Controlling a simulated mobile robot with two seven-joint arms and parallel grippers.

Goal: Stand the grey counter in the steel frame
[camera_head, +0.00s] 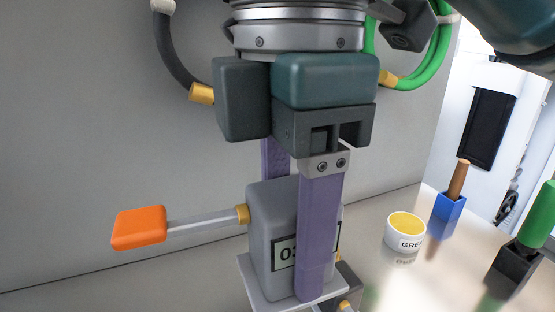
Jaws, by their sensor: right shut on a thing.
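The grey counter (264,220) is a grey upright box with a dark-framed number label, partly covered. A lever with an orange grip (139,228) sticks out from it to the left. A flat light plate shows under its lower end. My right gripper (298,262) is shut on the counter, with one purple finger across its front and the other behind it. I cannot tell whether the counter is clear of the table. I cannot clearly make out the steel frame; small grey parts with gold ends show at the counter's lower right. My left gripper is not in view.
On the pale table to the right stand a white cup (404,240) with yellow inside, a blue holder (447,212) with a brown stick, and a black holder (514,268) with a green handle. A grey wall (90,120) is behind. The table's far left is clear.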

